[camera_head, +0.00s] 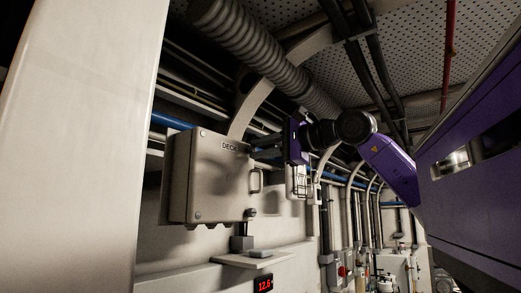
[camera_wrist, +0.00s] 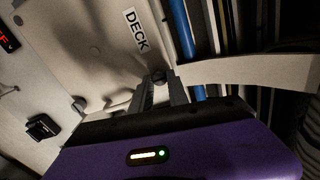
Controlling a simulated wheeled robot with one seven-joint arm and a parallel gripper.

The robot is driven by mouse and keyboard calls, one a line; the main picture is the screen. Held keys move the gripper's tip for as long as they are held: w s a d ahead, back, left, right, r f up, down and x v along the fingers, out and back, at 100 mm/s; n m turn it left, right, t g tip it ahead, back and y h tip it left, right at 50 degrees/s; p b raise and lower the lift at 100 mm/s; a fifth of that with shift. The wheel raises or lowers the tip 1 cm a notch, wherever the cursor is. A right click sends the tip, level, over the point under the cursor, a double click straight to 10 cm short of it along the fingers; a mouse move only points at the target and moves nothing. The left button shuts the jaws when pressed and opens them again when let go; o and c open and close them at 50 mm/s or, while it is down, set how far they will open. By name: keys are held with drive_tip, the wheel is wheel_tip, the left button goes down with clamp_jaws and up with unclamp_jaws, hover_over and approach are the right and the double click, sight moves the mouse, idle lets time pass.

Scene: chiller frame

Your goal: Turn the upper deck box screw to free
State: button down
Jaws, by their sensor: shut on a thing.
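The deck box (camera_head: 208,180) is a beige-grey wall cabinet labelled DECK, left of centre in the head view. It also fills the upper left of the wrist view (camera_wrist: 95,45). My gripper (camera_head: 255,149) reaches in from the right at the box's upper right corner. In the wrist view my gripper (camera_wrist: 160,82) is shut on the upper screw (camera_wrist: 158,74), a small dark knob beside the DECK label. The fingers partly hide it there, and I cannot make it out in the head view. A lower screw (camera_head: 251,212) sits at the lower right corner, clear of the gripper.
A handle (camera_head: 257,181) stands out from the box's right edge. A small shelf (camera_head: 255,259) and a red digital display (camera_head: 263,284) are below. A ribbed duct (camera_head: 255,50) and blue pipe (camera_wrist: 181,28) run close by. A large pale panel (camera_head: 80,140) fills the left.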

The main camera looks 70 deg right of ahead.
drive_tip(key=c, duration=1.3)
unclamp_jaws()
drive_tip(key=b+v, duration=0.2)
drive_tip(key=v, duration=0.5)
drive_tip(key=shift+s+a+b, duration=0.1)
drive_tip(key=shift+s+b, duration=0.2)
drive_tip(key=shift+s, duration=0.05)
